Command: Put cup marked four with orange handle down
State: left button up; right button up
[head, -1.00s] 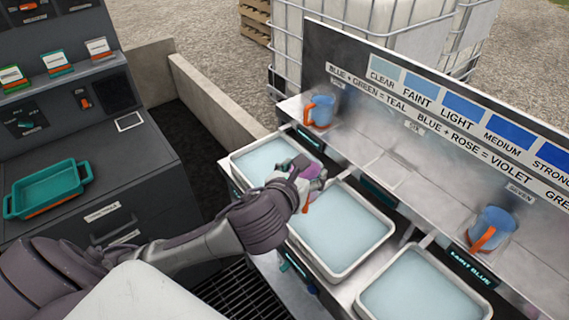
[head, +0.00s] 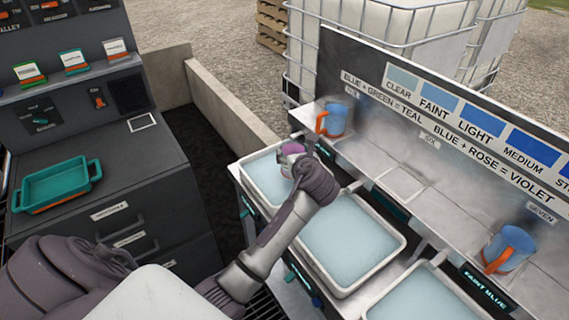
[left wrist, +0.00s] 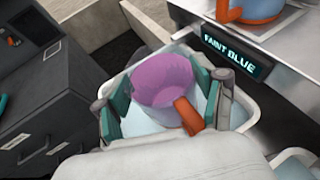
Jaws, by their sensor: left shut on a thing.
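My left gripper (left wrist: 168,100) is shut on a cup (left wrist: 163,80) with a purple inside and an orange handle (left wrist: 188,115). Its green-tipped fingers press the cup from both sides. In the head view the cup (head: 292,149) shows small and purple beyond my left gripper (head: 301,160), over the far-left tray of pale blue liquid. The wrist hides most of it there. The cup's mark is not readable. My right gripper is not in view.
A blue cup with an orange handle (head: 336,118) stands at the metal shelf's far end, another (head: 509,248) near the SEVEN label. The shelf (head: 400,182) between them is bare. White-rimmed trays (head: 345,292) line its front. A teal tray (head: 58,182) sits on the left cabinet.

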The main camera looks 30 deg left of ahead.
aim_at(285, 152)
pick_arm(q)
jog(key=a, duration=0.1)
jog(key=a+f, duration=0.2)
jog(key=shift+w+a+f, duration=0.1)
jog(key=shift+w+a, duration=0.1)
jog(key=shift+w, duration=0.15)
jog(key=shift+f, duration=2.05)
jog(key=shift+f, duration=0.15)
jog(key=o, duration=1.1)
jog(key=shift+o, duration=0.2)
